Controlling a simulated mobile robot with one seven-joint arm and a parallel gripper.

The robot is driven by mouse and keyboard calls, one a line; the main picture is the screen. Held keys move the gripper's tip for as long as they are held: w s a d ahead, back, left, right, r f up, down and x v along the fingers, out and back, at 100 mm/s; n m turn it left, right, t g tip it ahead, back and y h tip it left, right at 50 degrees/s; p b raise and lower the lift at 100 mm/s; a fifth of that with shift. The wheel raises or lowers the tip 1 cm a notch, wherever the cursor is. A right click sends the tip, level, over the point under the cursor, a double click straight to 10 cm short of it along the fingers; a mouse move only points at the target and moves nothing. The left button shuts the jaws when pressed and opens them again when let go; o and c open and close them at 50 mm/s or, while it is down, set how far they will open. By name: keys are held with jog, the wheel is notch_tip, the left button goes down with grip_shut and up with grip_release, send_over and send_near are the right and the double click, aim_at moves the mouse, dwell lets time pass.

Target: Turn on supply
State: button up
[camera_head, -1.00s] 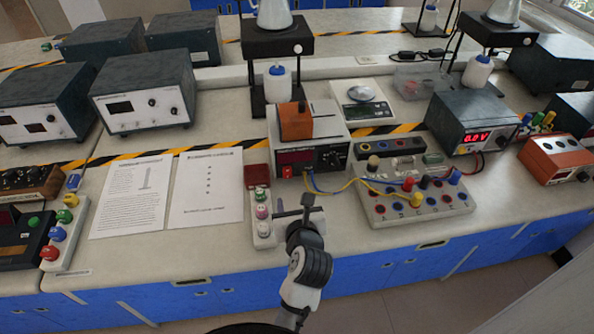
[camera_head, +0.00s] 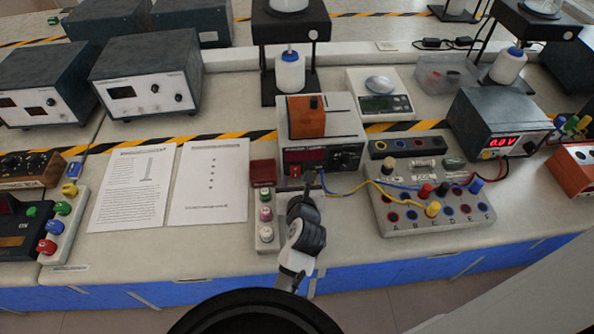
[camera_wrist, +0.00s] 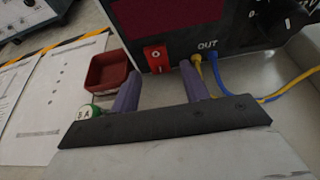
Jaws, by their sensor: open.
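The supply is a pale box (camera_head: 321,113) with a dark front panel and a blank dark red display (camera_head: 305,155). In the wrist view its dark front (camera_wrist: 232,32) carries a red switch (camera_wrist: 157,58) marked O, left of the OUT label. My gripper (camera_head: 308,178) is just in front of the panel's lower left part. In the wrist view, the two purple fingers of my gripper (camera_wrist: 160,90) are apart and empty, with the switch between and beyond them. I cannot tell whether a finger touches the panel. In the head view my gripper partly hides the lower panel.
Yellow and blue cables (camera_wrist: 250,96) leave the OUT sockets close beside the right finger and run to a terminal board (camera_head: 430,212). Another meter box (camera_head: 498,124) shows a lit red reading.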

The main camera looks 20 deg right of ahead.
jog(key=shift+w+d+f, duration=0.15)
jog(key=shift+w+f, duration=0.05)
jog(key=shift+w, duration=0.35)
jog(key=shift+c, duration=0.2)
jog(key=c, duration=0.9)
jog(key=shift+f+t+b, duration=0.3)
jog(key=shift+b, duration=0.2)
jog(key=shift+c, duration=0.2)
jog(key=shift+t+b, duration=0.4)
jog(key=shift+b, duration=0.2)
jog(key=shift+r+h, duration=0.1)
jog(key=shift+h, duration=0.2)
